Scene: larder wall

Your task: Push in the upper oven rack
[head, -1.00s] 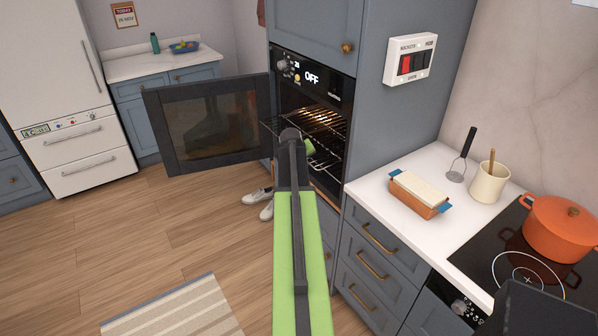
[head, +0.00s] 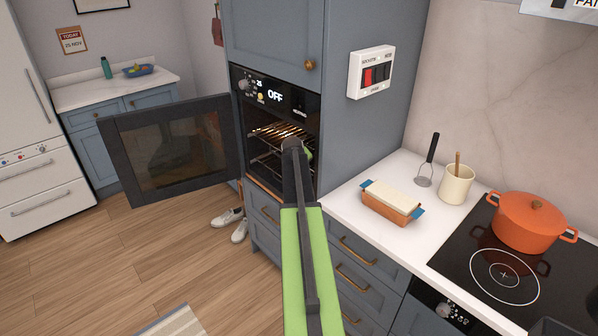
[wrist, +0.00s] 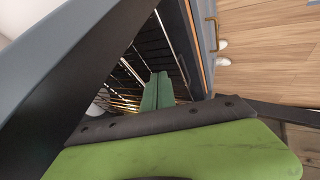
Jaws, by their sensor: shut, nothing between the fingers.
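The oven (head: 236,118) is built into a blue-grey cabinet, with its door (head: 108,150) swung open to the left. The upper rack (head: 262,133) is a wire shelf in the lit cavity, and a lower rack (head: 262,158) lies below it. My gripper (head: 309,154) is at the right part of the oven opening, mostly hidden behind my arm in the head view. In the wrist view its green fingers (wrist: 158,90) are together and empty, pointing into the cavity beside dark rack wires (wrist: 125,75). I cannot tell whether they touch a rack.
A white counter (head: 345,205) at right holds a loaf-shaped dish (head: 392,203), a utensil pot (head: 456,185) and an orange pot (head: 530,220) on the hob. Shoes (head: 228,217) lie on the floor below the oven door. The wooden floor at left is mostly clear.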

